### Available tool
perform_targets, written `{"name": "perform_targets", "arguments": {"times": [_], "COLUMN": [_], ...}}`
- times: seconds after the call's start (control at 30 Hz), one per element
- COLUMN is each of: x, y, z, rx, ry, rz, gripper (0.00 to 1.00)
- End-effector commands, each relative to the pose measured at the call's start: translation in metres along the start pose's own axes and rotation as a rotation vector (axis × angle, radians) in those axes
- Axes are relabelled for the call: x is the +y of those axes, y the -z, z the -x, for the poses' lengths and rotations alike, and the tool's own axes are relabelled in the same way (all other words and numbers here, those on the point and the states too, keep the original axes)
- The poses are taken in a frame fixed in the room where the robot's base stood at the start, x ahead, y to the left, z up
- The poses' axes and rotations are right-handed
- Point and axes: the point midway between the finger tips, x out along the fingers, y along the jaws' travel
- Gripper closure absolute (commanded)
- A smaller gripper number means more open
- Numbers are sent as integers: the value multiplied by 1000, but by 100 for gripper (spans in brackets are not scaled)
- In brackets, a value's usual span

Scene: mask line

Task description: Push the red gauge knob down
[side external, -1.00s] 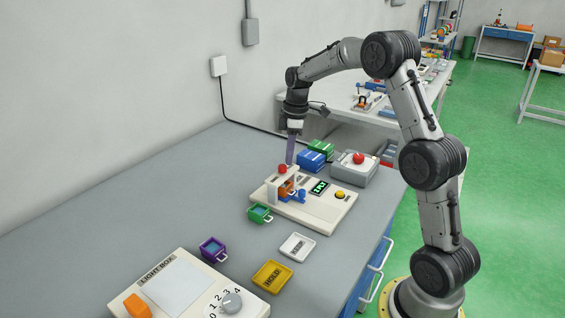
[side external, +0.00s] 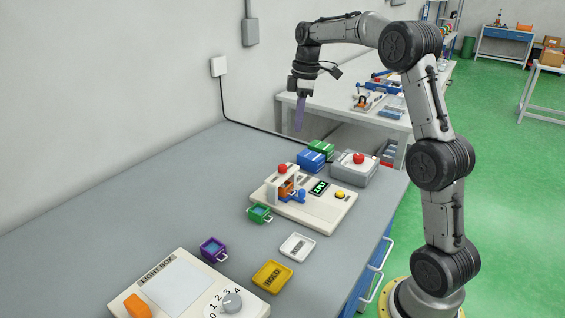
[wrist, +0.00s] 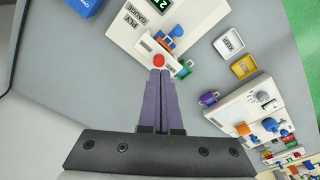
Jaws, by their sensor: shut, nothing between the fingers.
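The red gauge knob (side external: 282,169) sits on top of the white bracket of the ply gauge (side external: 318,214), a cream board with a green-lit display (side external: 319,187) and a yellow button (side external: 340,195). An orange piece and a blue part show at the bracket. In the wrist view the red knob (wrist: 158,60) appears just beyond my fingertips. My gripper (side external: 300,129) has purple fingers, shut and empty, pointing down. It hangs in the air above the knob and does not touch it. In the wrist view the fingers (wrist: 159,74) lie side by side.
Green (side external: 259,213) and purple (side external: 213,249) mask frames lie in front of the gauge. White (side external: 297,247) and yellow (side external: 272,276) trays are nearby. A light box (side external: 172,288) stands at the front. Blue boxes (side external: 312,160) and a grey red-button box (side external: 355,168) stand behind.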

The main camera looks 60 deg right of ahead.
Motion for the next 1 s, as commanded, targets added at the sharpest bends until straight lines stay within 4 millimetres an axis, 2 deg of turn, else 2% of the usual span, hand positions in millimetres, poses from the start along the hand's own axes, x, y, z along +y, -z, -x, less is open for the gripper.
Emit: {"name": "perform_targets", "arguments": {"times": [0.1, 0.3, 0.67, 0.77, 0.87, 0.97, 1.0], "x": [1, 0, 0, -4, -18, -54, -72], "y": [0, 0, 0, 6, 19, 30, 32], "z": [20, 36, 39, 42, 66, 92, 101], "rx": [1, 0, -1, 2, 25, 45, 52], "ry": [-2, 1, 2, -4, -49, -84, -97], "rz": [-1, -1, -1, 14, 53, 109, 133], "gripper": [100, 100, 100, 100, 100, 100, 100]}}
